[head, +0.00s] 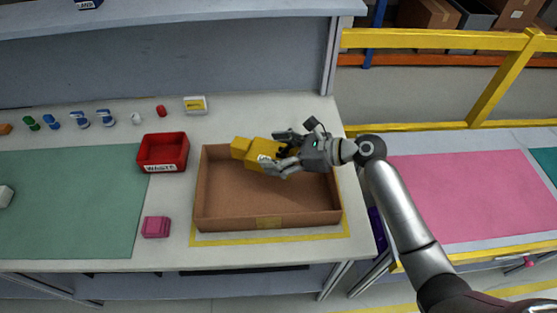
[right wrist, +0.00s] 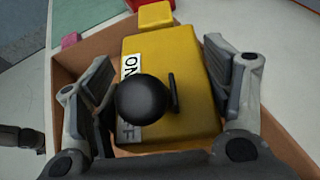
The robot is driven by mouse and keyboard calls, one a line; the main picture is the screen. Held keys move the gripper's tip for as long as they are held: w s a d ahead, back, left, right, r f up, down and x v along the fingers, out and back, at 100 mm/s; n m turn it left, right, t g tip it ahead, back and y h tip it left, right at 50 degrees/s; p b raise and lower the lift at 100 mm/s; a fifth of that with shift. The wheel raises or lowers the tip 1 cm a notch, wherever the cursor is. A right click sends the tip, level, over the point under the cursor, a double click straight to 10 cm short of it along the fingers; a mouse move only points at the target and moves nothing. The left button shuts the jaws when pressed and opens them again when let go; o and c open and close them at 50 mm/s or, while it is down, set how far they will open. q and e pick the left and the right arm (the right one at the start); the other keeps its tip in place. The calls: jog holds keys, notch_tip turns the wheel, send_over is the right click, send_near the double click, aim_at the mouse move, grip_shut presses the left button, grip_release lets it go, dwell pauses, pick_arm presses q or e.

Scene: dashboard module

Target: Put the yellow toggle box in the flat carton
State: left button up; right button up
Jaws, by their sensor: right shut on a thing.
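The yellow toggle box (head: 250,150) has a smaller yellow block at one end. In the right wrist view the box (right wrist: 185,75) shows a black round knob and a white ON/OFF label. My right gripper (head: 280,156) is shut on it, one finger on each side. The box is over the back part of the flat carton (head: 265,222), a shallow open brown tray, and overlaps its back wall in the head view. I cannot tell whether it touches the carton floor. The visible carton floor is bare. My left gripper is not in view.
A red WASTE bin (head: 162,153) stands left of the carton, and a pink block (head: 156,227) lies in front of it. Several small parts line the back of the table, with a yellow-and-white box (head: 195,105). The green mat (head: 70,205) is mostly clear.

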jog(key=shift+w+f, duration=0.15)
jog(key=shift+f, duration=0.05)
jog(key=f, duration=0.3)
jog(key=shift+w+d, duration=0.2)
jog(key=shift+d, duration=0.05)
jog(key=shift+f, duration=0.3)
jog(key=shift+f, duration=0.15)
jog(key=shift+f, duration=0.5)
jog(key=o, duration=1.2)
jog(key=shift+c, duration=0.2)
jog(key=shift+r, duration=0.15)
